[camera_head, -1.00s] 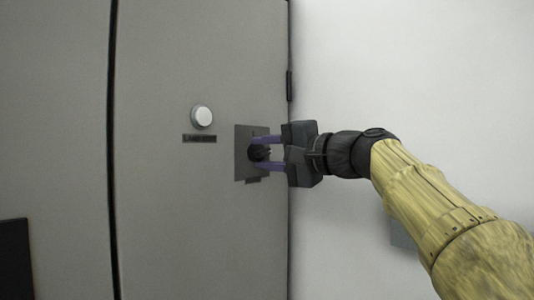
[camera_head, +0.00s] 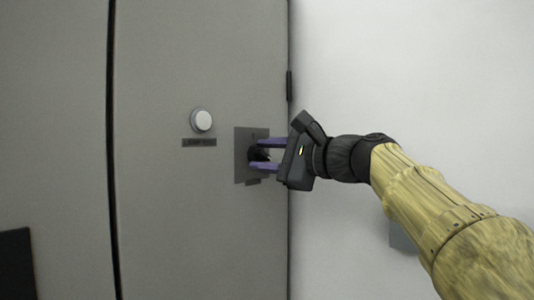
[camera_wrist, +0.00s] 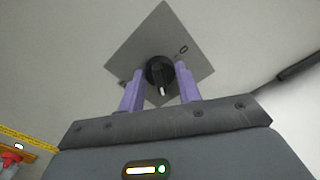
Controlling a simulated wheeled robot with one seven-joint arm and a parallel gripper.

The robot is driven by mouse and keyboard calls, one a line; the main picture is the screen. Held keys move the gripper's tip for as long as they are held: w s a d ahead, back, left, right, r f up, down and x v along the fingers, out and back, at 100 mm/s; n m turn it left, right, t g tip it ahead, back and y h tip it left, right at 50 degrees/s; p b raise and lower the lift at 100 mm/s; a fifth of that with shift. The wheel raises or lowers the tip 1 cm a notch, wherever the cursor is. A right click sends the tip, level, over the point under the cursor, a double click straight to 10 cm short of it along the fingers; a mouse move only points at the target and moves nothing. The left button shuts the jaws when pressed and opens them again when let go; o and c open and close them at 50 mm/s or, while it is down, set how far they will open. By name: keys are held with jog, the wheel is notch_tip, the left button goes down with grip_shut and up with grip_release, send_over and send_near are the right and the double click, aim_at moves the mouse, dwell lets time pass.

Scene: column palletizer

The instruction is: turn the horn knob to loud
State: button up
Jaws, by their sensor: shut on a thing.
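The black horn knob (camera_head: 256,153) sits on a dark square plate (camera_head: 243,170) near the right edge of a grey cabinet door. My gripper (camera_head: 263,155) reaches it from the right, with its purple fingers above and below it, shut on it. In the wrist view the knob (camera_wrist: 157,68) is between the fingers of my gripper (camera_wrist: 160,86), and its white pointer mark points down in that picture. The plate (camera_wrist: 150,35) appears as a tilted diamond with small dark marks, too small to read.
A round white button (camera_head: 202,120) with a dark label (camera_head: 199,142) is left of the plate. A dark hinge (camera_head: 289,85) is on the door's right edge. A pale wall (camera_head: 420,70) is to the right. A red object (camera_wrist: 10,159) shows at the wrist view's lower left.

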dwell(0.4)
jog(key=o, duration=1)
jog(key=shift+d, duration=0.1)
jog(key=b+v, duration=0.6)
jog(key=v, duration=1.1)
jog(key=shift+d+f, duration=0.1)
jog(key=shift+f, duration=0.05)
